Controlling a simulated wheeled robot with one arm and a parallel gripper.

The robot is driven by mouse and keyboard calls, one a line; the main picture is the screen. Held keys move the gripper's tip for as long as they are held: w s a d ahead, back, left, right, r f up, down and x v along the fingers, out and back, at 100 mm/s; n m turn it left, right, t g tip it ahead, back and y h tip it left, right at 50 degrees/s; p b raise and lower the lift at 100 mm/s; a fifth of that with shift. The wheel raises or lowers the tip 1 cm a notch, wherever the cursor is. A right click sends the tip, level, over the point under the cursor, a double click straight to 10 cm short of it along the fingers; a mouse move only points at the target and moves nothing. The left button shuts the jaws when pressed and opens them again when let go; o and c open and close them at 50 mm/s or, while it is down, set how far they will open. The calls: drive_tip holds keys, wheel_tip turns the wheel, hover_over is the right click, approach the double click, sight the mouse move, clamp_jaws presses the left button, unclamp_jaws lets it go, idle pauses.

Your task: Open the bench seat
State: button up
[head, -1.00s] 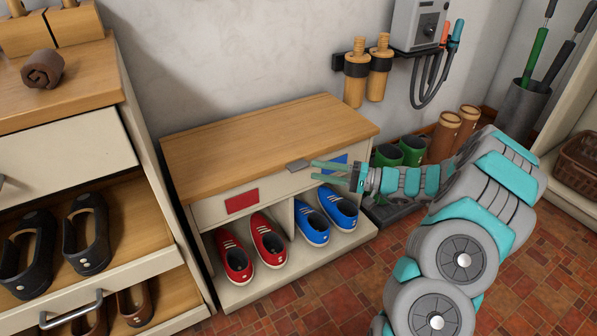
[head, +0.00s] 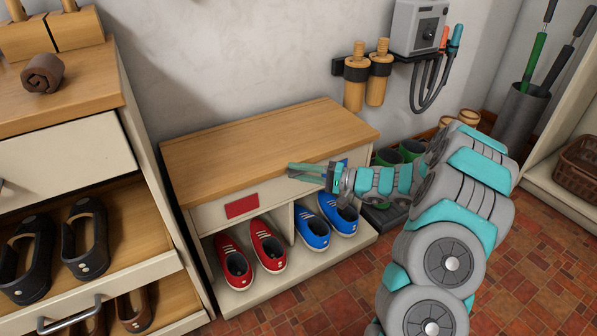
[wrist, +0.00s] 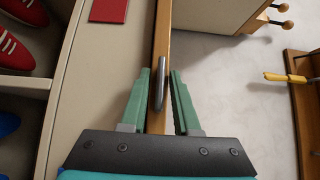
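The bench seat (head: 262,142) is a wooden lid lying flat and closed on the cream bench, with its wooden edge (wrist: 162,40) showing in the wrist view. A grey metal handle (wrist: 159,88) sticks out at that edge. My gripper (head: 289,171) is at the front edge of the seat, with its green fingers pointing left. In the wrist view the fingers of my gripper (wrist: 161,72) are apart, one on each side of the handle.
Red shoes (head: 267,245) and blue shoes (head: 312,228) stand in the bench's lower shelf. A cabinet with an open shoe drawer (head: 110,285) is close on the left. Bottles (head: 378,80) hang on the wall behind. Tiled floor (head: 320,300) is clear in front.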

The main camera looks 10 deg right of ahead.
clamp_jaws()
idle(1.0)
